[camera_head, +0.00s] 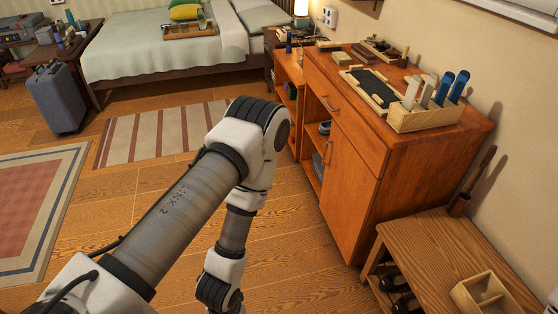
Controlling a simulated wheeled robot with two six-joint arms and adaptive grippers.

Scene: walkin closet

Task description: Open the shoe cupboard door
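The shoe cupboard is the orange-brown wooden cabinet (400,160) against the right wall. Its front faces left, with a drawer (343,110) above a tall door (348,195). The door looks shut and has a slim metal handle (328,153) near its upper far edge. My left arm comes in from the lower left, rises to an elbow left of the cupboard, then bends down and leaves the picture at the bottom. Its gripper is outside the view. My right arm and gripper are not in view.
Open shelves (318,165) beside the door hold dark items. A wooden organizer (425,117) and a tray stand on the cupboard top. A low wooden bench (440,250) stands close to the cupboard's near side. Bare wooden floor (295,235) lies before the door.

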